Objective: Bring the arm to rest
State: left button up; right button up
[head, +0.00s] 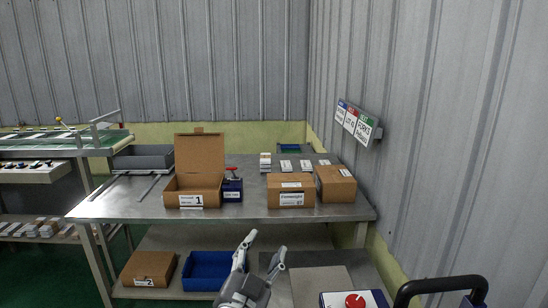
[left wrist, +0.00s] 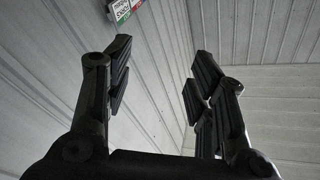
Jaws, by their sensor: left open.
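My left gripper (head: 262,252) is at the bottom middle of the head view, in front of the metal table (head: 130,203). Its fingers point up and stand apart, with nothing between them. In the left wrist view the open fingers (left wrist: 158,85) frame only the corrugated wall (left wrist: 285,90) and the wall sign (left wrist: 122,8). The gripper touches nothing that I can see. My right gripper is not in either view.
On the table stand an open carton labelled 1 (head: 180,200), two closed cartons (head: 290,187) (head: 336,184) and small white stacks. Below are a carton labelled 2 (head: 148,270) and a blue bin (head: 207,271). A black handle (head: 440,286) stands at the lower right.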

pick_arm(q)
jog(key=s+a+f+n+g+y, duration=0.2)
jog(key=s+a+f+n+g, duration=0.15)
jog(key=s+a+f, duration=0.45)
jog(key=s+a+f+n+g+y, duration=0.2)
jog(key=s+a+f+g+y, duration=0.15)
jog(key=f, duration=0.85)
jog(key=s+a+f+n+g, duration=0.1)
jog(key=s+a+f+g, duration=0.15)
jog(key=s, duration=0.45)
jog(key=s+a+f+g, duration=0.2)
jog(key=s+f+g, duration=0.15)
jog(key=s, duration=0.25)
jog(key=s+a+f+n+g, duration=0.1)
jog(key=s+a+f+g, duration=0.15)
jog(key=s, duration=0.45)
notch_tip(320, 180, down, 23)
jog(key=s+g+p, duration=0.1)
jog(key=p, duration=0.1)
jog(key=s+a+f+g+p, duration=0.1)
jog(key=s+a+f+p, duration=0.1)
jog(key=s+f, duration=1.3)
jog(key=shift+s+a+f+m+p, duration=0.25)
jog(key=shift+s+m, duration=0.2)
jog(key=shift+s, duration=0.7)
